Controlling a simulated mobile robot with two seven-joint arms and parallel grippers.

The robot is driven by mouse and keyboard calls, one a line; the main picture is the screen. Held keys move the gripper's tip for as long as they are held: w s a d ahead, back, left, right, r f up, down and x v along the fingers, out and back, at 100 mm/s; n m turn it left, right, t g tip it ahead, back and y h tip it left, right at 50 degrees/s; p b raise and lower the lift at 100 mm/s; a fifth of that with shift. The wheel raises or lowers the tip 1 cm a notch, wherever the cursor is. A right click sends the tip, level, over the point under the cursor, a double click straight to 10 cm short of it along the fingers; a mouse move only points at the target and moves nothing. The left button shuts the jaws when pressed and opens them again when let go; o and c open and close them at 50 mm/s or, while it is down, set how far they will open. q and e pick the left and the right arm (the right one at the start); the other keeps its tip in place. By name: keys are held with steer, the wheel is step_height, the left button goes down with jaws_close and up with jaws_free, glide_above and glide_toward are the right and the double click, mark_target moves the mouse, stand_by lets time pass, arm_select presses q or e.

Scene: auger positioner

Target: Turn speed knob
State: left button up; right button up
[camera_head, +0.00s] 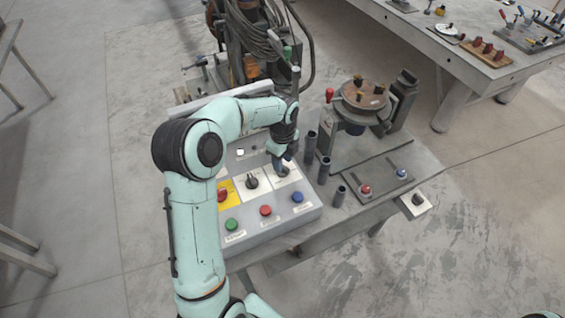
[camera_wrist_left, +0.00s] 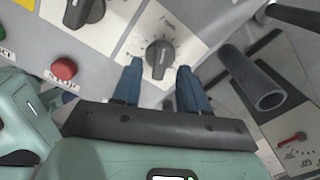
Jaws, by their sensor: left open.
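The control box (camera_head: 245,235) sits on the table. A dark pointer knob on a white dial plate (camera_wrist_left: 160,55) shows in the left wrist view; its label is too small to read, so I cannot confirm it is the speed knob. My left gripper (camera_wrist_left: 160,68) is open, its two blue fingertips on either side of this knob; I cannot tell whether they touch it. In the head view the left gripper (camera_head: 281,165) is over the box's right dial plate and hides most of that knob. My right gripper is out of view.
Another black knob (camera_head: 251,182) is left of the gripper, beside a red knob on a yellow plate (camera_head: 223,192). Green (camera_head: 231,224), red (camera_head: 265,210) and blue (camera_head: 297,197) buttons line the front. Dark upright tubes (camera_head: 324,170) stand close on the right.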

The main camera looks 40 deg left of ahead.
arm_select(q)
step_height(320, 180, up, 11)
steer(key=shift+p, duration=0.45)
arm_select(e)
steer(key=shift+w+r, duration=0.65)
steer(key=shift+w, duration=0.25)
